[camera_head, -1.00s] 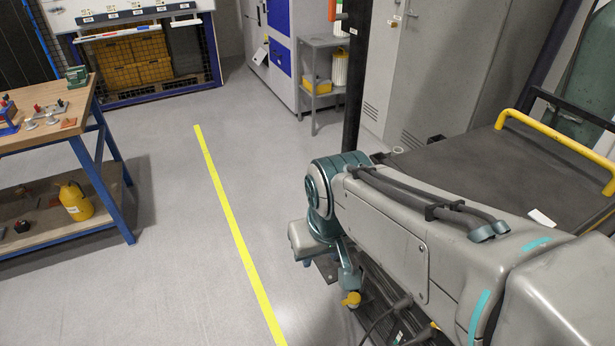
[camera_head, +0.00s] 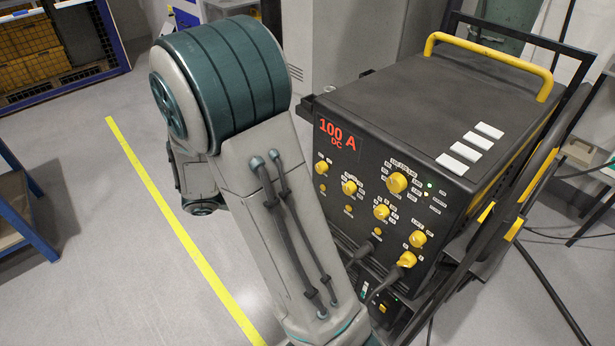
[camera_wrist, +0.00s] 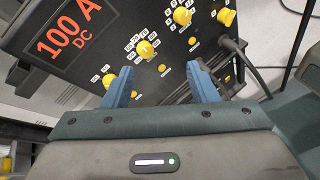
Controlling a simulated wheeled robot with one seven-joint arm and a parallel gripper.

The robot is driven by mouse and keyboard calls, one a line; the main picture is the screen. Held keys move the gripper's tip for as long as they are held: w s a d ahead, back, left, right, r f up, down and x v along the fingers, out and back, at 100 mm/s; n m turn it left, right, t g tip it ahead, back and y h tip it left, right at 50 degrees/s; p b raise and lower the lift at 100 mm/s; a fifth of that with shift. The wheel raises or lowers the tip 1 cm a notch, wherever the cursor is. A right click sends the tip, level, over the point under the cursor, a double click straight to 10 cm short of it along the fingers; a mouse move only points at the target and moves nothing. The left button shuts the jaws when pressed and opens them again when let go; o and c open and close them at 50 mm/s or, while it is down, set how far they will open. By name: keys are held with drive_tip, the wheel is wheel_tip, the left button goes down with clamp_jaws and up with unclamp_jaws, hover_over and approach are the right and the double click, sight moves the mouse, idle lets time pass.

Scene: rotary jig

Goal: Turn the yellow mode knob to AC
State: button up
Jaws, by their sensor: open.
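The welding machine's front panel (camera_head: 350,205) carries several yellow knobs, and its red display (camera_head: 337,135) reads 100 A DC. The yellow knob (camera_head: 321,167) just below the display has a few small labels that I cannot read. It seems to be the same knob as the one at the lower left in the wrist view (camera_wrist: 108,80), beside my left finger. I cannot confirm from the labels which knob is the mode knob. My gripper (camera_wrist: 160,67) is open with blue fingers toward the panel, and nothing is held. In the head view my arm hides it.
Other yellow knobs (camera_head: 397,183) sit close together on the panel. Cables (camera_head: 362,250) plug in at its lower part. The machine has a yellow top handle (camera_head: 490,58) and stands on a cart. A yellow floor line (camera_head: 170,215) crosses the free floor on the left.

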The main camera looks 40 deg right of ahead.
sight(319, 169)
drive_tip(key=w+f+n+t+h+b, duration=0.4)
drive_tip(key=w+f+n+t+h, duration=0.1)
drive_tip(key=w+f+n, duration=0.4)
drive_tip(key=shift+m+t, duration=0.4)
drive_tip(key=shift+m, duration=0.2)
drive_tip(key=d, duration=0.4)
drive_tip(key=w+d, duration=0.1)
drive_tip(key=d, duration=0.4)
drive_tip(key=w+d, duration=0.1)
drive_tip(key=d, duration=0.4)
drive_tip(key=shift+w+d+f+b, duration=0.1)
drive_tip(key=shift+d+f+b, duration=0.1)
drive_tip(key=shift+f+b, duration=0.15)
drive_tip(key=c, duration=1)
